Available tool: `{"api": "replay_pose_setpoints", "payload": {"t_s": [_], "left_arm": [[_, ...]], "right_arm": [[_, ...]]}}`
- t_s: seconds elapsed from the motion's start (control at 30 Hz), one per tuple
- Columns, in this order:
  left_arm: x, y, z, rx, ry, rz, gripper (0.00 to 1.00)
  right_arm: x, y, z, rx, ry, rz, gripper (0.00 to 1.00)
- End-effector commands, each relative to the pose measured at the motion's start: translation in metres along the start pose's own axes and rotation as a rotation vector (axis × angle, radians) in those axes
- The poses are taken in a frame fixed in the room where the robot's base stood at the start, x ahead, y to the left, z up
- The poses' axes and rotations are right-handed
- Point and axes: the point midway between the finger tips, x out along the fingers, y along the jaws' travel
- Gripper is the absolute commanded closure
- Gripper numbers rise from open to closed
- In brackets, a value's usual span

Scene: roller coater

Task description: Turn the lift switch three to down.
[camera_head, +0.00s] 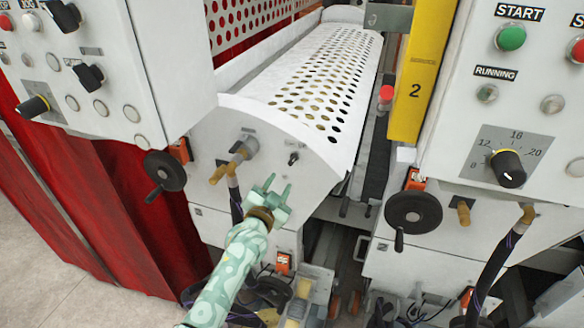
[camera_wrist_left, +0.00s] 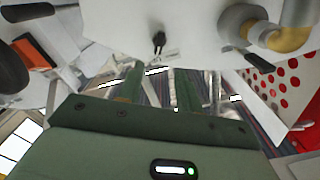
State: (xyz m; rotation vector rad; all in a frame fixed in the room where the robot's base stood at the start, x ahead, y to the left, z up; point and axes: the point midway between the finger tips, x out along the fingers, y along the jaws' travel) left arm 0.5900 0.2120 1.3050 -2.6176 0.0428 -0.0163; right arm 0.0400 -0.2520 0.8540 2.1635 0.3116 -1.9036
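A small black toggle switch (camera_head: 293,158) sits on the white machine face below the perforated cover; it is the likely lift switch, but no readable label confirms its number. In the left wrist view the switch (camera_wrist_left: 159,40) shows at top centre, beyond the fingertips. My left gripper (camera_head: 277,190) is pale green and stands below and a little left of the switch, apart from it. Its two fingers (camera_wrist_left: 159,82) are spread with nothing between them, so it is open. My right gripper is in neither view.
A brass-coloured pipe fitting (camera_head: 236,165) juts out left of the switch. A black handwheel (camera_head: 165,172) is further left, another handwheel (camera_head: 413,216) to the right. A yellow post (camera_head: 421,75) marked 2 stands right. An orange switch (camera_head: 283,262) is below.

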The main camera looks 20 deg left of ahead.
Motion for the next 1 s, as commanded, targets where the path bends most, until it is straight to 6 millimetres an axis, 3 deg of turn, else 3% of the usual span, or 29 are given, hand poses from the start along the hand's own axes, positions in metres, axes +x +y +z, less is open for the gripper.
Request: {"api": "replay_pose_setpoints", "payload": {"t_s": [0.03,0.1,0.4,0.6,0.93,0.97,1.0], "left_arm": [[0.014,0.006,0.009,-0.002,0.003,-0.002,0.65],[0.032,0.006,0.009,-0.002,0.003,-0.002,0.65],[0.09,0.005,0.008,-0.002,0.0,0.0,0.65],[0.107,0.003,0.005,-0.001,-0.002,0.001,0.65],[0.11,0.002,0.002,0.0,-0.002,0.002,0.65],[0.11,0.002,0.002,0.0,-0.002,0.002,0.67],[0.11,0.002,0.002,0.0,-0.002,0.002,0.78]], "right_arm": [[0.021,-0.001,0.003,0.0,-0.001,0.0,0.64],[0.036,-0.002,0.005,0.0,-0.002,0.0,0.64],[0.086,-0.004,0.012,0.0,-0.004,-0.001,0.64],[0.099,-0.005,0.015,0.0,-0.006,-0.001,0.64],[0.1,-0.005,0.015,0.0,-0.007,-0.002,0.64],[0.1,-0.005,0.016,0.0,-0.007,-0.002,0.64],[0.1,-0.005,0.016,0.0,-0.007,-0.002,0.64]]}}
